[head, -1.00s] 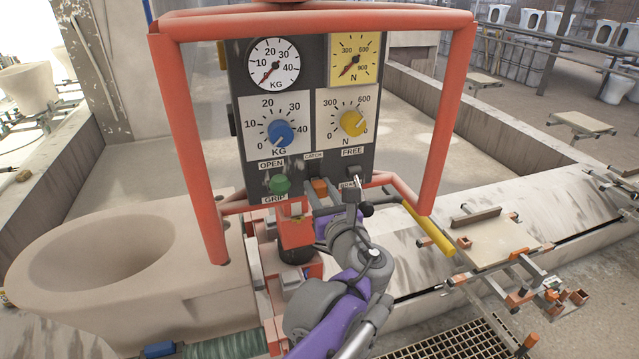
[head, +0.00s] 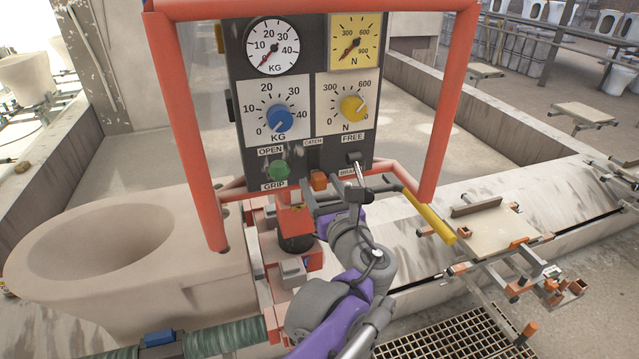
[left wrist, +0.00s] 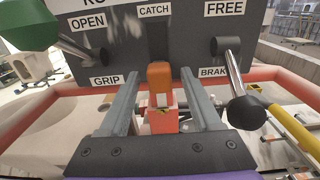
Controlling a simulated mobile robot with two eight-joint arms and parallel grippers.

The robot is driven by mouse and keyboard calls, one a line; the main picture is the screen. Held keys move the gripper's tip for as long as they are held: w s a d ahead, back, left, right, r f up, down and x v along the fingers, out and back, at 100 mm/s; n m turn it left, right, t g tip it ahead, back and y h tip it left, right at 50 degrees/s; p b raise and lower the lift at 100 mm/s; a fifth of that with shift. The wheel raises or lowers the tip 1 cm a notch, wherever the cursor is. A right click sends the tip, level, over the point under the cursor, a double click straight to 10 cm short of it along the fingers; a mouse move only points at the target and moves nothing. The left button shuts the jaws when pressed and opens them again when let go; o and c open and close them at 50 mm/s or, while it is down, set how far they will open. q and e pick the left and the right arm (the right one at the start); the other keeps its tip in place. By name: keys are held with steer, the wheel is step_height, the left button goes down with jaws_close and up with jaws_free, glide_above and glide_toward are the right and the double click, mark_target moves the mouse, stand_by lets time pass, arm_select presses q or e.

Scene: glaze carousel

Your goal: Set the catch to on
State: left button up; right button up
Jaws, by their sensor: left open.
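The catch is a small orange lever (head: 319,180) low on the dark control panel, under the CATCH label. In the left wrist view the orange catch (left wrist: 160,80) stands between the two grey fingers, below the label, with a gap on each side. My left gripper (head: 321,190) is open at the panel's lower edge, its fingers on either side of the catch; it also shows in the left wrist view (left wrist: 158,74). I cannot see on/off marks for the catch. My right gripper is not in view.
A green-knobbed lever (head: 278,170) sits left of the catch, by OPEN and GRIP. A black-knobbed lever (left wrist: 247,112) stands close on the right, by FREE and BRAKE. Blue (head: 280,119) and yellow (head: 353,108) dials sit above. A red tube frame (head: 185,130) surrounds the panel.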

arm_select(q)
steer(key=v, duration=0.9)
steer(key=shift+s+b, duration=0.35)
steer(key=s+a+f+n+g, duration=0.3)
steer(key=a+f+n+g, duration=0.1)
steer(key=a+f+n, duration=0.4)
steer(key=s+a+f+n+g, duration=0.35)
steer(key=a+f+n, duration=0.2)
steer(key=a, duration=0.45)
steer(key=s+a+f+n+g+h+p, duration=0.1)
steer(key=s+f+n+g+h, duration=0.1)
steer(key=s+f+n, duration=0.4)
steer(key=s+a+f+n+g+h, duration=0.1)
steer(key=s+f+n, duration=0.5)
steer(key=n, duration=0.7)
steer(key=g+h, duration=0.1)
steer(key=h, duration=0.1)
steer(key=shift+s+a+f+h+p, duration=0.25)
steer(key=shift+s+a+h+p, duration=0.05)
steer(key=shift+s+a+p, duration=0.1)
